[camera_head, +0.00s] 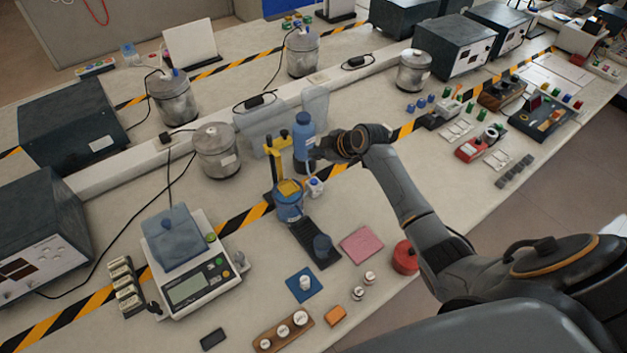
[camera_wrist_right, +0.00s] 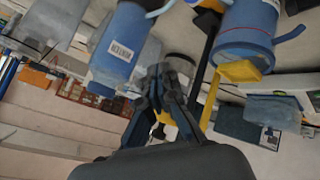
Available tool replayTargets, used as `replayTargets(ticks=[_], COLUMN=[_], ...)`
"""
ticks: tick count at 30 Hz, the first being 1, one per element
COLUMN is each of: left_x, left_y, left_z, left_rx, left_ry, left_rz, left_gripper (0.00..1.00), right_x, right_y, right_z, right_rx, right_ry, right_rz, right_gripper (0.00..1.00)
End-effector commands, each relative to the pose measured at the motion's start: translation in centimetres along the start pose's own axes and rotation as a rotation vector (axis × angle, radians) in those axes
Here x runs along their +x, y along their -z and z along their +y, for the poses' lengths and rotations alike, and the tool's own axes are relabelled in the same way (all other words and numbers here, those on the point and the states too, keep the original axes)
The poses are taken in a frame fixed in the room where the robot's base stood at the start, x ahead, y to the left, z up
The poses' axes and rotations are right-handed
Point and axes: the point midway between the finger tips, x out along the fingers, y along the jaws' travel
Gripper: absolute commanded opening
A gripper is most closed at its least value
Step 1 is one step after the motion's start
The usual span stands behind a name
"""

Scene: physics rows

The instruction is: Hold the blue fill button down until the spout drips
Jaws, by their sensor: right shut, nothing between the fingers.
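A dispenser with a blue round body (camera_head: 288,206), a yellow top and a yellow post (camera_head: 274,165) stands mid-bench. Its blue body (camera_wrist_right: 246,38) and a yellow block (camera_wrist_right: 238,71) also show in the right wrist view. A blue bottle (camera_head: 303,130) stands just behind it; its labelled side (camera_wrist_right: 122,48) is close to my fingers. I cannot make out the fill button or any drip. My left gripper is not in view.
A scale (camera_head: 190,285) stands left of the dispenser. A small white bottle (camera_head: 316,187) is right beside it. Metal canisters (camera_head: 217,152) and clear bins (camera_head: 262,128) stand behind. A pink pad (camera_head: 362,244) and a red round tin (camera_head: 405,257) lie in front, below my arm.

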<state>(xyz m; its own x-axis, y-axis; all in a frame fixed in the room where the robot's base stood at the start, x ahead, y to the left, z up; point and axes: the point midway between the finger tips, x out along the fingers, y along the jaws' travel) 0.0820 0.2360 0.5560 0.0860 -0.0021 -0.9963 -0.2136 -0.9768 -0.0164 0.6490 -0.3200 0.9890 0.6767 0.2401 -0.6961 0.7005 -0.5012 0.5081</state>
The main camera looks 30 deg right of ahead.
Motion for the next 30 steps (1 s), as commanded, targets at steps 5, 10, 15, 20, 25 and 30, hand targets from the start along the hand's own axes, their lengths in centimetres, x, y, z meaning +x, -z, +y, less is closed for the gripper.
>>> replayTargets(ticks=[5, 10, 15, 20, 25, 30], left_x=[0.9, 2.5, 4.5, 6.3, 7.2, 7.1], left_y=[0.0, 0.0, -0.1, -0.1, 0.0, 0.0], left_z=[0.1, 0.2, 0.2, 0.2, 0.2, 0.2], left_rx=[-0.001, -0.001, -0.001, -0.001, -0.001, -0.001], left_ry=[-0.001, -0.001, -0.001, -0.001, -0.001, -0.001], left_rz=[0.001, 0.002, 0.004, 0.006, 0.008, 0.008], left_gripper=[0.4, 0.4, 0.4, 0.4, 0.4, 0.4], right_x=[0.8, 2.1, 3.9, 5.4, 6.1, 6.1], right_y=[-0.5, -1.5, -2.8, -4.0, -4.5, -4.5], right_z=[-0.6, -1.6, -2.9, -4.0, -4.5, -4.5], right_rx=[0.002, 0.002, 0.002, 0.0, 0.0, 0.0], right_ry=[0.001, 0.002, 0.001, 0.001, 0.0, 0.0], right_rz=[0.0, 0.0, 0.0, -0.002, -0.001, 0.0], right_gripper=[0.0, 0.0, 0.0, 0.0, 0.0, 0.0])
